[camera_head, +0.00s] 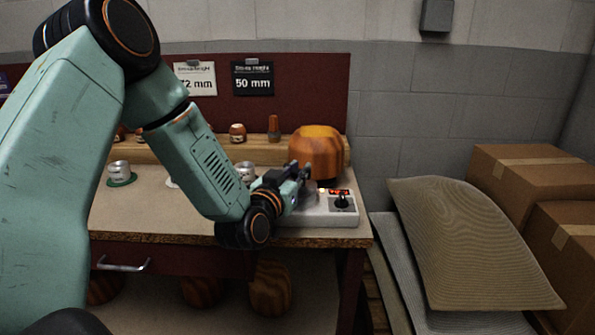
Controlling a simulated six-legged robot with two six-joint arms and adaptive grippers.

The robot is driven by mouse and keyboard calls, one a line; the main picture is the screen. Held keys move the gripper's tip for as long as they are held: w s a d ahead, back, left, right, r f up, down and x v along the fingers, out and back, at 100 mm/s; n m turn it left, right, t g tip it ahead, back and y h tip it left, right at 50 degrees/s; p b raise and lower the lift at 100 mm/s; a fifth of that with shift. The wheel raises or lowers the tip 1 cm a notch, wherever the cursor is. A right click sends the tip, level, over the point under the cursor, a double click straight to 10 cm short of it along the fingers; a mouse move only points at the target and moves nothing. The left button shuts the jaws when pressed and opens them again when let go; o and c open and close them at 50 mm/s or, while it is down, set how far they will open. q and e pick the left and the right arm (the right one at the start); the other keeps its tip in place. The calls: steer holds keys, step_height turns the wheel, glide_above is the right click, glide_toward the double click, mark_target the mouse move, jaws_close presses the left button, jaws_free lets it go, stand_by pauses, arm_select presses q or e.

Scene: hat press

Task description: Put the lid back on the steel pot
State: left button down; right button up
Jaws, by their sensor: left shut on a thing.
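My left gripper (305,178) is at the right end of the bench, just above a pale control box. It is shut on a small grey thing, mostly hidden by the fingers; I cannot tell whether it is the lid. A small steel pot (119,170) stands on a green round mat (121,182) at the left of the bench, well away from this gripper. Another small steel vessel (246,168) shows partly behind my left forearm. I cannot tell which vessel is the task's pot. My right gripper is out of view.
The control box (318,212) has a black lever (341,201) and red lights. A large orange wooden block (316,150) stands just behind my gripper. A wooden ledge (271,155) with small jars runs along the back. Sacks (465,245) and cardboard boxes (532,180) lie right of the bench.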

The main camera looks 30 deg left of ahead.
arm_select(q)
steer(key=shift+w+f, duration=0.15)
steer(key=shift+f, duration=0.3)
steer(key=c, duration=1.5)
jaws_free()
steer(key=shift+w, duration=0.1)
steer(key=shift+c, duration=0.2)
steer(key=o, duration=0.4)
steer(key=shift+s+r, duration=0.15)
steer(key=shift+s, duration=0.05)
steer(key=shift+w, duration=0.1)
